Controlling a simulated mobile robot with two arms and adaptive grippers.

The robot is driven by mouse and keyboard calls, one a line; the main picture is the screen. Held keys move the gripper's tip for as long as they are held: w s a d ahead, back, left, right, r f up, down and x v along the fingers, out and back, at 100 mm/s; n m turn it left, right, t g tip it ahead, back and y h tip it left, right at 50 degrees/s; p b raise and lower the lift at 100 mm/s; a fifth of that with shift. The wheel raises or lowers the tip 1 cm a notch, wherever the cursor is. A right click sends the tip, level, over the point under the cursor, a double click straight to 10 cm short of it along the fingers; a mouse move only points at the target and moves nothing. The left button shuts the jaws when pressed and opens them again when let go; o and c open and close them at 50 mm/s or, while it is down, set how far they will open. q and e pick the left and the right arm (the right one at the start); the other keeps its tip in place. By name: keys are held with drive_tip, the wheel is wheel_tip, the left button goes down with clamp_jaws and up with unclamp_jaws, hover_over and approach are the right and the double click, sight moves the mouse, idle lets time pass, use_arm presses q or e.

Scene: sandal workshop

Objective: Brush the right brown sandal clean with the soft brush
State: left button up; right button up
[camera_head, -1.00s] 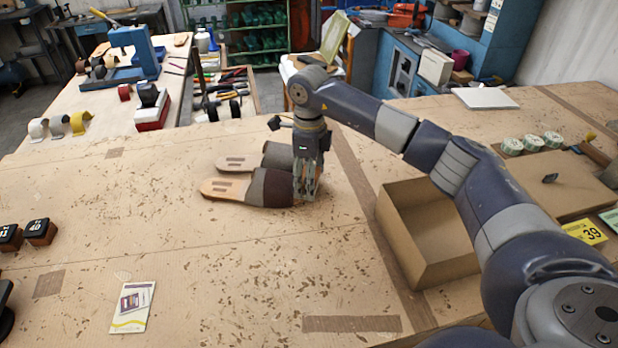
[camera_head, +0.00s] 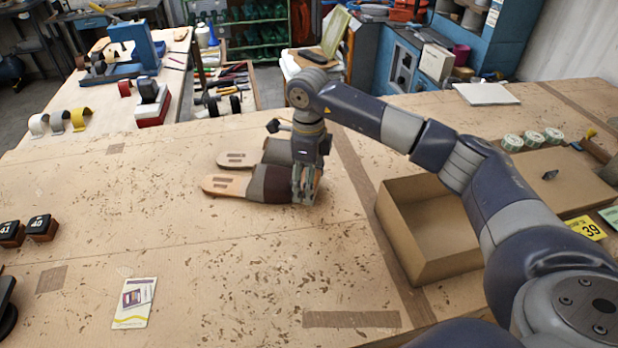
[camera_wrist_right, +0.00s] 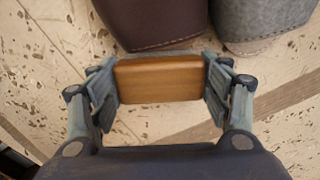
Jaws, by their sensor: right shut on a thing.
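Two sandals lie side by side on the workbench in the head view. The near brown sandal (camera_head: 271,184) has a pale sole sticking out to the left and a dark upper. The far sandal (camera_head: 238,159) has a greyer upper and is partly behind my arm. My right gripper (camera_head: 305,190) is at the right end of the near sandal. In the wrist view my right gripper (camera_wrist_right: 160,85) is shut on a wooden block, the brush (camera_wrist_right: 158,80). The brown upper (camera_wrist_right: 150,20) is just beyond the block, the grey upper (camera_wrist_right: 262,22) beside it. Bristles are hidden; contact is unclear.
An open cardboard box (camera_head: 425,235) stands right of the sandals, under my arm. Its lid (camera_head: 560,185) and several green-white rolls (camera_head: 533,139) are further right. A card (camera_head: 134,303) and black number blocks (camera_head: 40,228) lie left. The front middle of the bench is clear.

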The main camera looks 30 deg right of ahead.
drive_tip(key=shift+r+p, duration=2.45)
drive_tip(key=shift+r, duration=1.6)
drive_tip(key=shift+f, duration=0.2)
drive_tip(key=shift+f+n+b, duration=0.5)
drive_tip(key=shift+f+b, duration=0.95)
drive_tip(key=shift+f, duration=0.25)
drive_tip(key=shift+f+n+b, duration=0.5)
drive_tip(key=shift+f+b, duration=0.95)
drive_tip(key=shift+f, duration=0.25)
drive_tip(key=shift+f+b, duration=0.35)
drive_tip(key=shift+f, duration=0.15)
drive_tip(key=shift+w+r, duration=0.1)
